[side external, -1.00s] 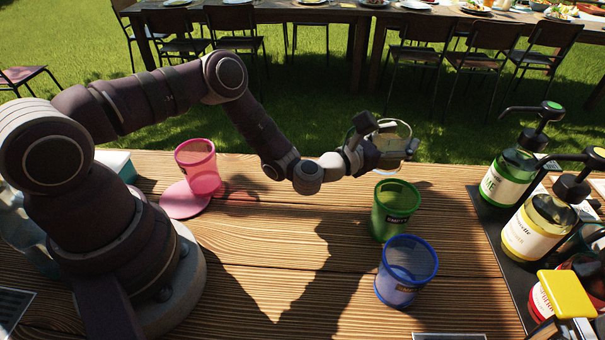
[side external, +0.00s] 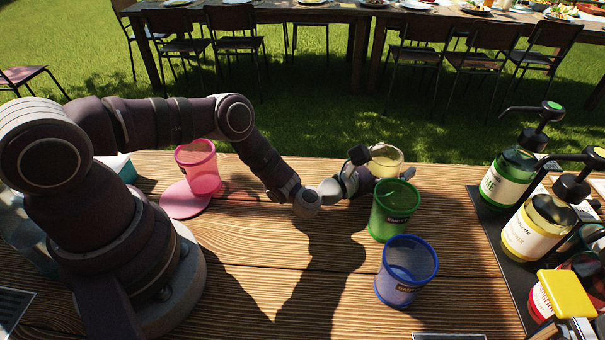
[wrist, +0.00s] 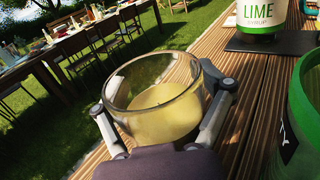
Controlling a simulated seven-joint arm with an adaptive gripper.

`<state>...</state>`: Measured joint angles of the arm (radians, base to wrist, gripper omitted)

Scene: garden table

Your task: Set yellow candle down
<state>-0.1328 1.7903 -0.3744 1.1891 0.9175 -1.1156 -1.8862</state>
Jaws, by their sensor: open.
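The yellow candle (wrist: 165,113) is pale yellow wax in a clear glass jar. In the wrist view it stands upright between the two fingers of my gripper (wrist: 163,115), near the table's far edge. My gripper is open, with a finger on either side of the jar; whether either finger touches the glass I cannot tell. In the side view the candle (side external: 387,160) is behind the green cup (side external: 394,212), which hides its lower part and part of my gripper. The jar appears to be at table level, but its base is hidden.
A blue cup (side external: 406,272) stands in front of the green one. A pink cup (side external: 197,168) is at the left by a pink disc (side external: 183,203). Syrup bottles (side external: 533,228) stand on a dark mat at the right. The middle of the wooden table (side external: 285,235) is clear.

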